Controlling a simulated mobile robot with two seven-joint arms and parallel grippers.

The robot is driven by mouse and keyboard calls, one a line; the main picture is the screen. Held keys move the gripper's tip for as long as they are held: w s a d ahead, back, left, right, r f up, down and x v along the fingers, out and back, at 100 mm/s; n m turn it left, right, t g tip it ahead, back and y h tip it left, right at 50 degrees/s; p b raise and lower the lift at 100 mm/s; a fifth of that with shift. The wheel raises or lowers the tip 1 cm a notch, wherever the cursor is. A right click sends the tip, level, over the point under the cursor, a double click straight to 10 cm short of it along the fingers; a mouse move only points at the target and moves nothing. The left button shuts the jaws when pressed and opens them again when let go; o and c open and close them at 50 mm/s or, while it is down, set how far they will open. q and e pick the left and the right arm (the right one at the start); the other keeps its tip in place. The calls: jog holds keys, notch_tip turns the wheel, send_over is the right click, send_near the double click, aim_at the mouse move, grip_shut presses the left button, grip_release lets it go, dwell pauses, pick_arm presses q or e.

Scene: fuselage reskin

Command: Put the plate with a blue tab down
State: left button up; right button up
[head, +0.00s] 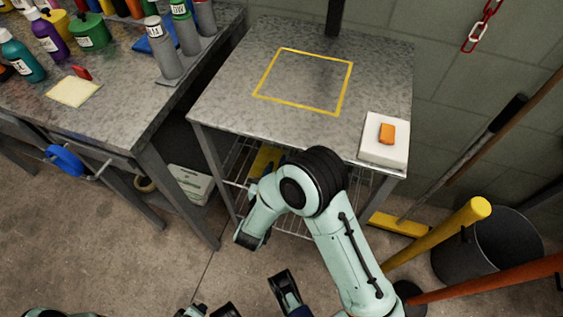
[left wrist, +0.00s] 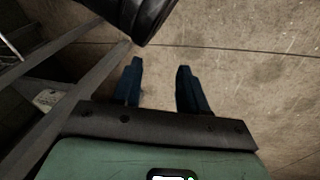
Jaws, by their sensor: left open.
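I make out no plate with a blue tab in either view. My left gripper (left wrist: 160,68) is open in the left wrist view. Its two dark blue fingers stand apart above the bare floor, with nothing between them. My right arm (head: 345,250) bends in front of the metal table (head: 225,100). Dark gripper parts show low in the head view, partly cut off; I cannot tell which hand each belongs to, or the state of my right jaws. A yellow square outline (head: 345,85) marks the tabletop and is empty.
A white block (head: 372,153) with an orange tab (head: 387,133) sits at the table's front right corner. A bench (head: 120,90) with bottles stands left. A yellow post (head: 450,228), a broom (head: 480,150) and a dark bin (head: 505,240) crowd the right.

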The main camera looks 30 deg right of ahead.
pick_arm(q)
jog(key=shift+s+d+r+p, duration=0.3)
jog(key=shift+s+r+p, duration=0.05)
jog(key=shift+r, duration=0.15)
jog(key=shift+s+d+r+p, duration=0.3)
jog(key=shift+s+r, duration=0.05)
jog(key=shift+r, duration=0.15)
pick_arm(e)
jog(key=v, duration=0.8)
jog(key=shift+f, duration=0.1)
